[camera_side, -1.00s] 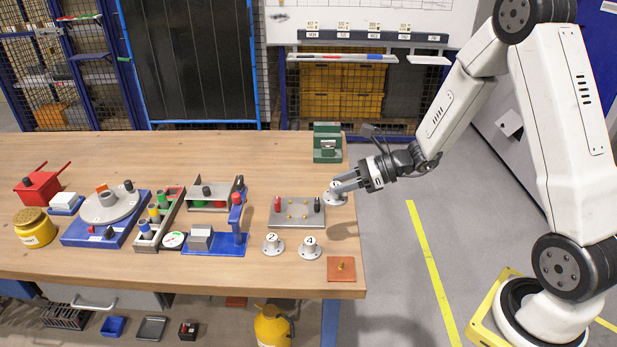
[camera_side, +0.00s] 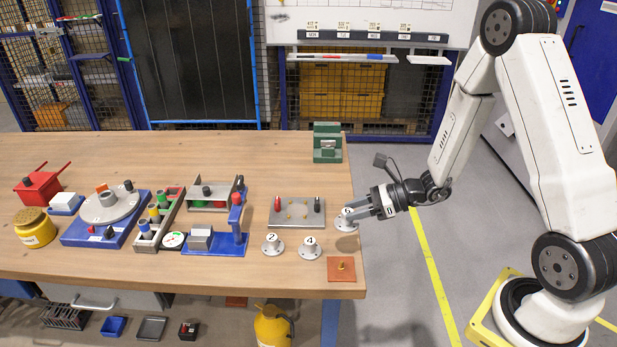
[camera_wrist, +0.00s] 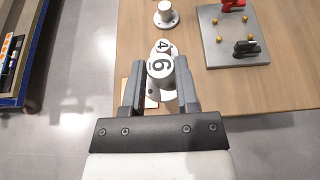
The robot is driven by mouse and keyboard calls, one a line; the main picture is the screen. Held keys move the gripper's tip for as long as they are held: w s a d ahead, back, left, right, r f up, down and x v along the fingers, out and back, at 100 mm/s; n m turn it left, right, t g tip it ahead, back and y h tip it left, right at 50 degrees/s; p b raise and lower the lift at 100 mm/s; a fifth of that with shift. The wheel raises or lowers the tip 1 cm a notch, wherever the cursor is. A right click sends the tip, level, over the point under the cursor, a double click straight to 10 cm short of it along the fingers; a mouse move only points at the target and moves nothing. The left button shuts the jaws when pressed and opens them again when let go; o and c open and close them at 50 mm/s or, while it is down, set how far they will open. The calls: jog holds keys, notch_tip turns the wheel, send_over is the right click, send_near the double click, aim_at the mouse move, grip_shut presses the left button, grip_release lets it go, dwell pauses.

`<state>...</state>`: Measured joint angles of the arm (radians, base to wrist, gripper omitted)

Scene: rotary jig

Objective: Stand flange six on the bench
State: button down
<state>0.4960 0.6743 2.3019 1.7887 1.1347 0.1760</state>
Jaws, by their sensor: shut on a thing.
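Flange six (camera_wrist: 160,68) is a grey-white part with a round top marked 6, gripped between my two fingers in the wrist view. In the side view flange six (camera_side: 346,222) is at the right edge of the bench (camera_side: 180,270), its flat base downward; I cannot tell whether it touches the wood. My gripper (camera_side: 366,209) reaches in from the right and is shut on it. Flange four (camera_side: 309,248) and flange two (camera_side: 273,245) stand upright on the bench to its left. In the wrist view flange four (camera_wrist: 164,47) is partly hidden behind flange six.
A grey plate with pegs (camera_side: 297,212) lies left of my gripper. An orange-brown square plate (camera_side: 341,268) sits at the bench's front right corner. A green block (camera_side: 327,142) stands at the back right. Bare wood lies between the green block and grey plate.

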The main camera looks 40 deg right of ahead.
aim_at(354, 222)
jog(key=shift+f, duration=0.15)
jog(key=shift+f, duration=2.1)
jog(key=shift+f, duration=0.1)
jog(key=shift+f, duration=1.65)
jog(key=shift+f, duration=0.3)
jog(key=shift+c, duration=1.8)
grip_release()
jog(key=shift+r, duration=0.1)
